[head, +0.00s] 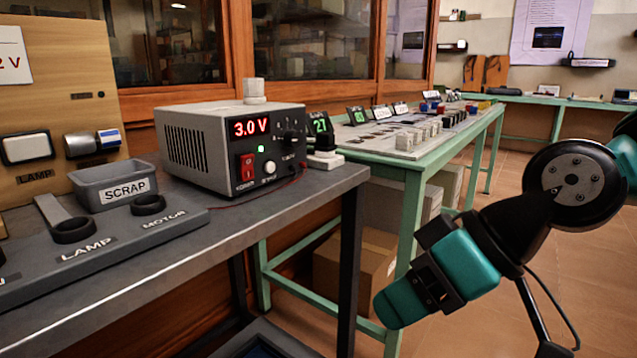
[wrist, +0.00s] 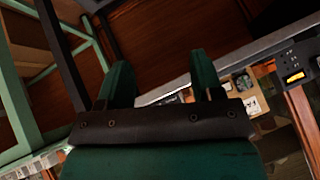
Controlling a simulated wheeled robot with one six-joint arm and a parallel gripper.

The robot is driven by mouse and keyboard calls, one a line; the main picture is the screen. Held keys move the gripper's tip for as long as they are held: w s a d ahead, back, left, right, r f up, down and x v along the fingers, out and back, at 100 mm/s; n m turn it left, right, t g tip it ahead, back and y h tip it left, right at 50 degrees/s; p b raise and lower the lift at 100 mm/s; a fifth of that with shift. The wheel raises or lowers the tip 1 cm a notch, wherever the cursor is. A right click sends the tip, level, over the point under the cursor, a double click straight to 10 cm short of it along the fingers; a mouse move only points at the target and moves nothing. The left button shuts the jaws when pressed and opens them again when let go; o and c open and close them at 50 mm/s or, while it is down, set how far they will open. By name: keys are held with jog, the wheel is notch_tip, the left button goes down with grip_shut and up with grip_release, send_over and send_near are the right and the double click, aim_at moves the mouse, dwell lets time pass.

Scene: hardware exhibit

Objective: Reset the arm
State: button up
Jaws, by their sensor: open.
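My gripper (head: 402,300) hangs at the right of the head view, in front of the green bench and beyond the right end of the grey table. It tilts down to the left. In the wrist view its two teal fingers (wrist: 162,80) stand apart with nothing between them. My arm bends at a dark round joint at the right edge of the head view. The gripper appears clear of both tables and touches nothing that I can see.
The grey table (head: 270,218) at left holds a power supply (head: 215,150) reading 3.0 V, a scrap bin (head: 112,185) and a labelled tray (head: 165,232). The green bench (head: 415,170) carries several small parts. A cardboard box (head: 350,262) stands beneath it. Floor at right is open.

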jog(key=s+d+f+m+g+h+p, duration=0.1)
jog(key=s+d+m+g+h+p, duration=0.1)
jog(key=s+d+h, duration=0.45)
notch_tip(320, 180, up, 33)
jog(key=s+a+y+p, duration=0.1)
jog(key=y+p, duration=0.1)
jog(key=p, duration=3.1)
jog(key=shift+s+a+y, duration=0.3)
jog(key=shift+a+y, duration=0.05)
